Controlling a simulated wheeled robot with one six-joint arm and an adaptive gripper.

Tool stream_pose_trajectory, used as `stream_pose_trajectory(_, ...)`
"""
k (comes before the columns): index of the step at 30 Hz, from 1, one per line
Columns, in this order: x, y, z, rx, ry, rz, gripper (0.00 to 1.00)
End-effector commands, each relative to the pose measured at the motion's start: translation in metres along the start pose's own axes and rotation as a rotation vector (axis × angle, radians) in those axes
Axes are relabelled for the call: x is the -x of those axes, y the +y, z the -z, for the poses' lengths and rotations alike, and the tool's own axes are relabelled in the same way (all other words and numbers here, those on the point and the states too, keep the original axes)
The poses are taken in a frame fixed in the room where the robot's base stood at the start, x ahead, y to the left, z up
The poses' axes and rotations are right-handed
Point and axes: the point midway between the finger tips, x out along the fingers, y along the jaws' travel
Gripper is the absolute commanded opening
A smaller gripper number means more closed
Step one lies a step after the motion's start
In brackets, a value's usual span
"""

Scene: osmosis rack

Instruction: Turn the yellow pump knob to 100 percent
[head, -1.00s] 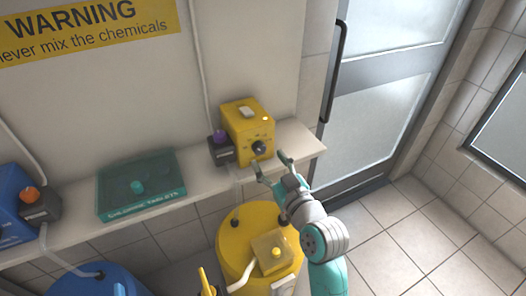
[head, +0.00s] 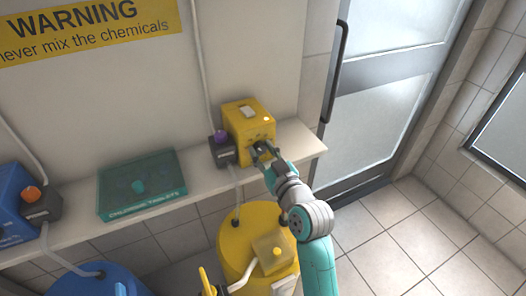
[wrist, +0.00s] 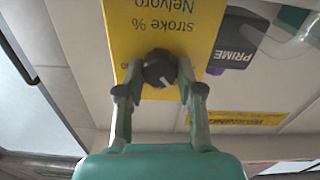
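The yellow pump (head: 240,126) stands on the white shelf. Its dark round knob (wrist: 159,68) is on the front face, below upside-down print reading "stroke %" in the wrist view. A short pale pointer mark shows at the knob's lower right in that view. My gripper (wrist: 160,74) has one finger on each side of the knob, with small gaps visible, so it looks open around it. In the head view my gripper (head: 262,151) is at the pump's front and largely hides the knob. The knob's scale numbers are not readable.
A small dark box with a purple knob (head: 221,137) sits just left of the pump. A teal chlorine tablets box (head: 140,188) and a blue pump (head: 12,205) stand further left. A yellow drum (head: 235,250) is below the shelf (head: 305,147).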

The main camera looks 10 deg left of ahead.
Motion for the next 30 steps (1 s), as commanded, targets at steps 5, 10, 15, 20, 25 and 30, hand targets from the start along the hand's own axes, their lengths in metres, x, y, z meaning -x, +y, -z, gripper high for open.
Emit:
stream_pose_trajectory(5, 0.0001, -0.0001, -0.0001, -0.008, 0.000, 0.000, 0.02)
stream_pose_trajectory(10, 0.0001, 0.0000, -0.0001, -0.053, 0.000, 0.000, 0.02)
stream_pose_trajectory(15, 0.0001, 0.0003, -0.0002, -0.153, 0.000, 0.000, 0.02)
stream_pose_trajectory(20, 0.0001, 0.0007, -0.0003, -0.288, 0.000, 0.000, 0.02)
stream_pose_trajectory(25, 0.0001, 0.0011, -0.0004, -0.450, 0.000, 0.000, 0.02)
stream_pose_trajectory(30, 0.0001, 0.0015, -0.0007, -0.612, 0.000, 0.000, 0.02)
